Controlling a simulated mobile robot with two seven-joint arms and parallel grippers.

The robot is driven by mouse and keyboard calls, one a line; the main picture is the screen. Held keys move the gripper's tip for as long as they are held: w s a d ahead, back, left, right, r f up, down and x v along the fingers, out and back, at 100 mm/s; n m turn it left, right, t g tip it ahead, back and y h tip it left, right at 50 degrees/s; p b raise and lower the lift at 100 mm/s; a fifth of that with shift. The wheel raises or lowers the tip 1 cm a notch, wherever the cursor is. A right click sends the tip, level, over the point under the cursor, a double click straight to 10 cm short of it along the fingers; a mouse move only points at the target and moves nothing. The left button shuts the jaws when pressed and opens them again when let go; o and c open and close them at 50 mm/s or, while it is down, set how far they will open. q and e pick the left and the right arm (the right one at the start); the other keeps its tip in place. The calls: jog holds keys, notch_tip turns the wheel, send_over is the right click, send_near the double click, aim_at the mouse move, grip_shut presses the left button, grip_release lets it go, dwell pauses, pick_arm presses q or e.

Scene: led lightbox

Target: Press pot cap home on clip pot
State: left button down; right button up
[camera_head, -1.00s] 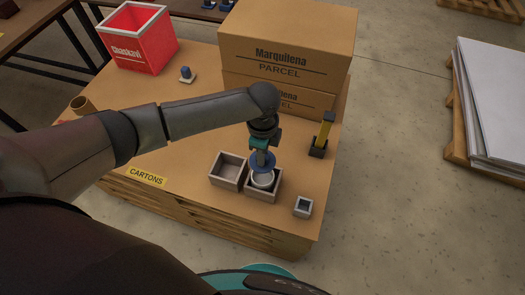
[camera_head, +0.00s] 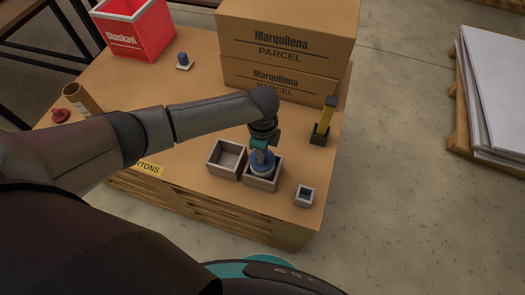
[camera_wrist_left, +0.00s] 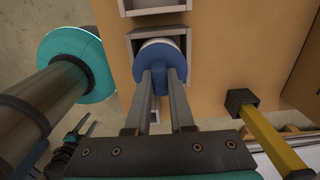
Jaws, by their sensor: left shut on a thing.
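The blue pot cap (camera_head: 262,167) is on top of the pale clip pot, which stands in the right one of two grey open boxes (camera_head: 276,182). My left gripper (camera_head: 262,153) is shut on the cap's upright blue grip and points down at it. In the left wrist view the fingers (camera_wrist_left: 163,78) close on the cap (camera_wrist_left: 172,57), and a pale strip of the clip pot (camera_wrist_left: 158,42) shows past its edge. I cannot tell whether the cap is fully seated. A dark, teal-marked part, perhaps my right gripper (camera_wrist_left: 76,138), shows small at lower left there.
The left grey box (camera_head: 227,158) is empty. A yellow upright in a black base (camera_head: 323,122) stands behind right, and a small grey box (camera_head: 304,196) near the right edge. Parcels (camera_head: 285,50), a red bin (camera_head: 135,30) and a cardboard tube (camera_head: 82,98) stand farther off.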

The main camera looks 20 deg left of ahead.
pick_arm(q)
jog(key=shift+p, duration=0.8)
dwell(1.3)
jog(key=shift+f+b, duration=0.85)
jog(key=shift+f, duration=0.3)
jog(key=c, duration=0.7)
grip_release()
notch_tip(320, 180, up, 15)
jog(key=p, duration=0.5)
jog(key=shift+r, duration=0.2)
